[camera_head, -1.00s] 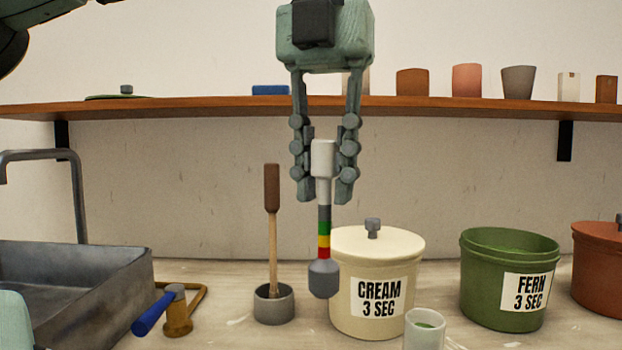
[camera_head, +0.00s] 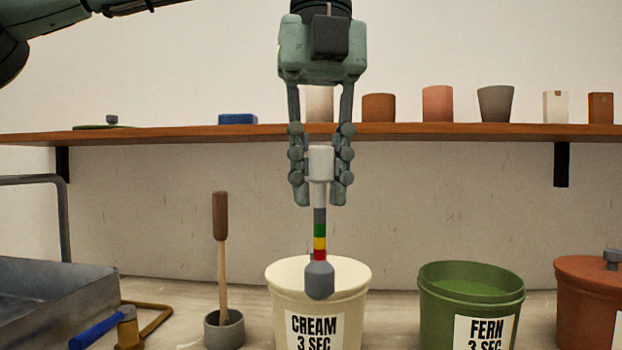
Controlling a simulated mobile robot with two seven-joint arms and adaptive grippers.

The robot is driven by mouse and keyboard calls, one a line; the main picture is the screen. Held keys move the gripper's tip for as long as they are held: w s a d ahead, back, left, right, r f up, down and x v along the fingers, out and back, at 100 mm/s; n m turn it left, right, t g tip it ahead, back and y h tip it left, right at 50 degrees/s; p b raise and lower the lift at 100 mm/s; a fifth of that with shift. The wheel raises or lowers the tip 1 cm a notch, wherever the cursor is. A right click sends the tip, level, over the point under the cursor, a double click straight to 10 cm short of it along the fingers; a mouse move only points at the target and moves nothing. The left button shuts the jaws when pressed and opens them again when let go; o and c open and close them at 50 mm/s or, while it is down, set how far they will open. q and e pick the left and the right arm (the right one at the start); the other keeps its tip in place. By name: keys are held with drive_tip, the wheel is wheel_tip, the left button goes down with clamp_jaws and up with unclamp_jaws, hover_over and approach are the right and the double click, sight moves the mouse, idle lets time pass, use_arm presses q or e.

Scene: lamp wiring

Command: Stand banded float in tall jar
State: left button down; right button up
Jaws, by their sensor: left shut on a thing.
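The banded float (camera_head: 319,222) has a white cap, a grey stem with green, yellow and red bands, and a grey bulb at the bottom. My left gripper (camera_head: 319,194) is shut on its white cap and holds it upright in the air, bulb down. The bulb shows in front of the cream bucket's lid. No tall jar shows in the current view. My right gripper is not in view.
The lidded cream bucket (camera_head: 318,312), an open green bucket (camera_head: 468,305) and a lidded rust bucket (camera_head: 588,305) stand on the counter. A brush in a grey cup (camera_head: 224,331), a blue-handled tool (camera_head: 98,331) and a sink (camera_head: 55,305) are left. A shelf (camera_head: 420,131) holds several cups.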

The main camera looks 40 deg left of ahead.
sight(324, 265)
use_arm(q)
drive_tip(key=shift+w+d, duration=0.1)
drive_tip(key=shift+w, duration=0.05)
drive_tip(key=shift+d, duration=0.1)
drive_tip(key=shift+f, duration=3.2)
drive_tip(key=shift+f+b, duration=1.15)
drive_tip(key=shift+f, duration=0.1)
drive_tip(key=shift+f+b, duration=0.95)
drive_tip(key=shift+f, duration=0.35)
drive_tip(key=shift+f+b, duration=0.7)
drive_tip(key=shift+f, duration=0.3)
drive_tip(key=shift+f+b, duration=0.45)
drive_tip(key=shift+f, duration=0.15)
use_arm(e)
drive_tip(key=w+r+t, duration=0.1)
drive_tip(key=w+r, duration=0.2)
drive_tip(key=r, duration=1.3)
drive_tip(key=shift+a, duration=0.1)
